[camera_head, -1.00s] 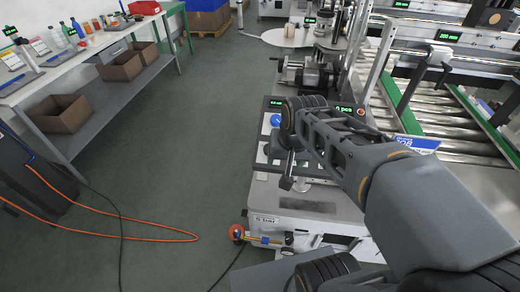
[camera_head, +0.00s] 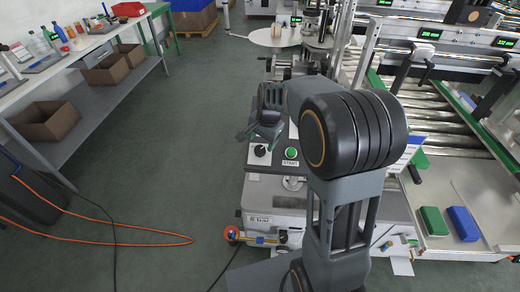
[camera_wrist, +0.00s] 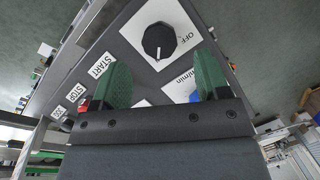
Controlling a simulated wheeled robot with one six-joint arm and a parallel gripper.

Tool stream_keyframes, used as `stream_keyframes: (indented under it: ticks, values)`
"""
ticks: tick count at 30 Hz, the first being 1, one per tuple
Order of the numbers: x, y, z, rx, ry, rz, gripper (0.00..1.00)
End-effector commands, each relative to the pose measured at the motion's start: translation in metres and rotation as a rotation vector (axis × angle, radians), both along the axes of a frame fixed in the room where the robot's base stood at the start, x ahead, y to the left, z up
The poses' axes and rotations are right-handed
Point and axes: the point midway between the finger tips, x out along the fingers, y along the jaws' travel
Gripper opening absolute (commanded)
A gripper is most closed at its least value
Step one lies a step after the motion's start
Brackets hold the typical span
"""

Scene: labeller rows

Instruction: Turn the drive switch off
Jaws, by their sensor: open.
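The drive switch is a black round knob (camera_wrist: 158,42) on a white plate marked OFF at its right in the wrist view. A small pale mark shows at the knob's lower edge, away from the OFF lettering. In the head view the knob (camera_head: 260,150) sits on the grey panel, left of a green START button (camera_head: 291,153). My gripper (camera_wrist: 162,62) is open, its two green fingers apart and empty. The knob appears just beyond the fingertips, roughly between them; I see no contact. In the head view my gripper (camera_head: 260,134) is over the panel, partly hiding it.
START (camera_wrist: 102,66) and STOP (camera_wrist: 76,92) labels lie left of the fingers. A second plate marked m/min (camera_wrist: 180,88) is partly hidden by the right finger. A red knob (camera_head: 232,234) sticks out low at the machine's front.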

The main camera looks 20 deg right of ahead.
Motion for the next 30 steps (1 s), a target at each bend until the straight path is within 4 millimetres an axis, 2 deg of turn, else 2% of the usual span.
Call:
stream_keyframes:
  ticks: [3,10,15,24,30]
  values:
    - [0.002,0.003,-0.021,0.000,0.005,0.001,0.69]
    - [0.006,0.005,-0.045,0.000,0.001,0.001,0.69]
    - [0.007,0.006,-0.053,0.000,0.001,0.001,0.69]
    - [0.007,0.006,-0.054,0.000,0.000,0.001,0.69]
    - [0.007,0.006,-0.054,0.000,0.000,0.001,0.51]
